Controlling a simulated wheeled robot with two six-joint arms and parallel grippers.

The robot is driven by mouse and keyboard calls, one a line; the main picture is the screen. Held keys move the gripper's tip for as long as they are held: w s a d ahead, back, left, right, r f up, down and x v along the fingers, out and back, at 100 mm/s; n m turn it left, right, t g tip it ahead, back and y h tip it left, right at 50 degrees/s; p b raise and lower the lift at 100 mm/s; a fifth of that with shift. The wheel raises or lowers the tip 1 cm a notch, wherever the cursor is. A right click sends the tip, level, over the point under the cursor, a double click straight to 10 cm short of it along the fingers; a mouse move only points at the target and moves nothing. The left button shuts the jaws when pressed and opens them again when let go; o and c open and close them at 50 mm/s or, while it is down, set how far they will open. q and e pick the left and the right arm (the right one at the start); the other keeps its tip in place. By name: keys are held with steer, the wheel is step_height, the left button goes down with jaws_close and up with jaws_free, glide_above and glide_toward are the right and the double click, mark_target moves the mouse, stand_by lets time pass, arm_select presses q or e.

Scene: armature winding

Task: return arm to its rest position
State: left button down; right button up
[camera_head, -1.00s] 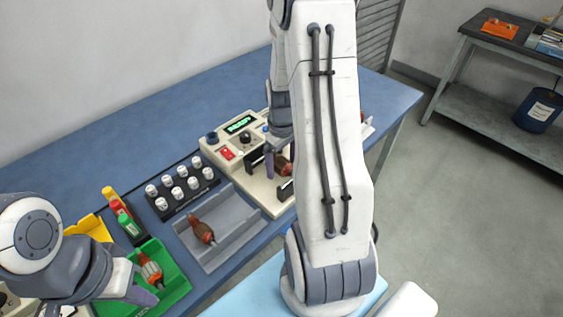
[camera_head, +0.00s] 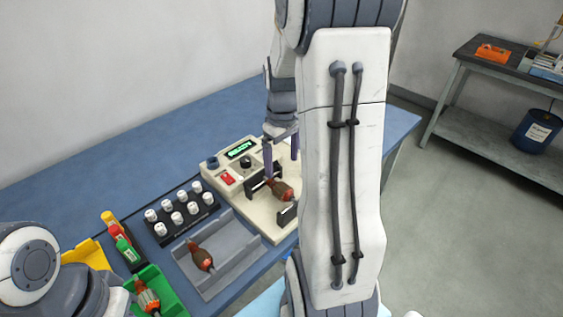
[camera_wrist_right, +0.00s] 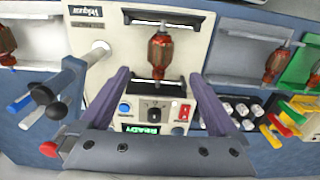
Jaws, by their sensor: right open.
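My right gripper (camera_head: 281,162) is open, its purple fingers above the beige machine (camera_head: 222,178). In the right wrist view its two fingers (camera_wrist_right: 159,80) are spread wide, with nothing between the tips. A red-brown armature (camera_head: 280,189) lies in the machine's black holders; it also shows in the right wrist view (camera_wrist_right: 160,56), beyond the fingertips and apart from them. The machine's green display (camera_wrist_right: 140,129) reads READY. My left arm comes in at the lower left; its fingers are not seen. My right arm hides the machine's right side.
A grey tray (camera_head: 238,262) holds another armature (camera_head: 200,257). A black rack (camera_head: 186,231) carries several white cylinders. A green bin (camera_head: 170,292) holds an armature (camera_head: 146,297). The blue table's (camera_head: 120,152) back left is clear.

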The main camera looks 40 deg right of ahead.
stand_by(0.5)
steer(key=s+a+r+n, duration=0.1)
steer(key=a, duration=0.8)
steer(key=s+a+r+n, duration=0.1)
steer(key=a+r+n, duration=0.1)
steer(key=a, duration=0.7)
steer(key=s+a+n+y, duration=0.1)
steer(key=s+a+n, duration=0.2)
steer(key=s+a, duration=1)
steer(key=shift+s+r, duration=0.15)
steer(key=shift+s, duration=0.4)
